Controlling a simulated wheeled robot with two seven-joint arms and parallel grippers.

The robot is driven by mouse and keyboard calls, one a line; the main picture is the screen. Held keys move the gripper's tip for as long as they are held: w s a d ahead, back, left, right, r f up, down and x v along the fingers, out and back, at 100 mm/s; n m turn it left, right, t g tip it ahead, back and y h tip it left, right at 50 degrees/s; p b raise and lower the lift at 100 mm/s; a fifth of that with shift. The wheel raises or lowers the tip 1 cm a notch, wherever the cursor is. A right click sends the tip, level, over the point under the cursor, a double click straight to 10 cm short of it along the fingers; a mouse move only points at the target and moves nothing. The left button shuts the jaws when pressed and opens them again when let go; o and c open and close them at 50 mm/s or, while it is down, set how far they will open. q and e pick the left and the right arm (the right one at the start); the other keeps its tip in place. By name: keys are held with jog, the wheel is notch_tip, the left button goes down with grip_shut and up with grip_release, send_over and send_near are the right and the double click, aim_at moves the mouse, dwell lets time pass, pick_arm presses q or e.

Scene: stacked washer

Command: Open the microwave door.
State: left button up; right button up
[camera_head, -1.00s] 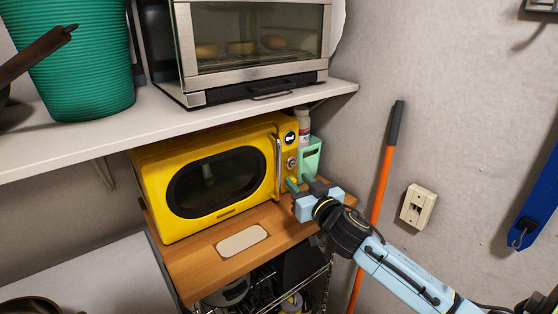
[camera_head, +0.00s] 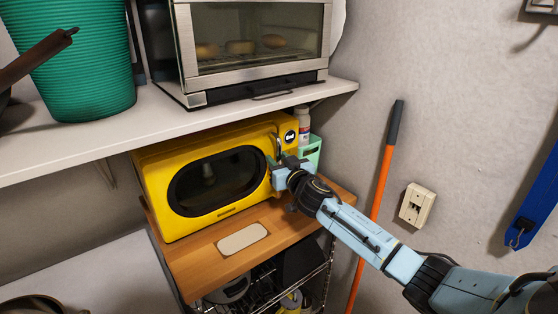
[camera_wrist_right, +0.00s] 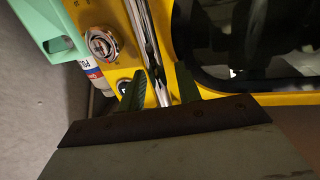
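The yellow microwave (camera_head: 155,205) stands on a wooden shelf, with its dark-windowed door (camera_head: 215,183) shut. Its upright silver handle (camera_wrist_right: 143,35) is at the door's right side in the head view, partly hidden there by my right gripper (camera_head: 274,168). In the right wrist view, my right gripper's two green fingers (camera_wrist_right: 160,88) are apart, one on each side of the handle. I cannot tell whether either finger touches it. A control knob (camera_wrist_right: 102,43) is beside the handle. My left gripper is not in view.
A white shelf (camera_head: 80,150) above holds a toaster oven (camera_head: 255,80) and a green basket (camera_head: 85,70). A mint-green holder (camera_head: 313,152) and a bottle stand right of the microwave. An orange pole (camera_head: 380,195) leans on the wall beside my right arm.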

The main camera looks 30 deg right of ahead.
grip_shut()
jog(key=shift+s, duration=0.1)
dwell(0.3)
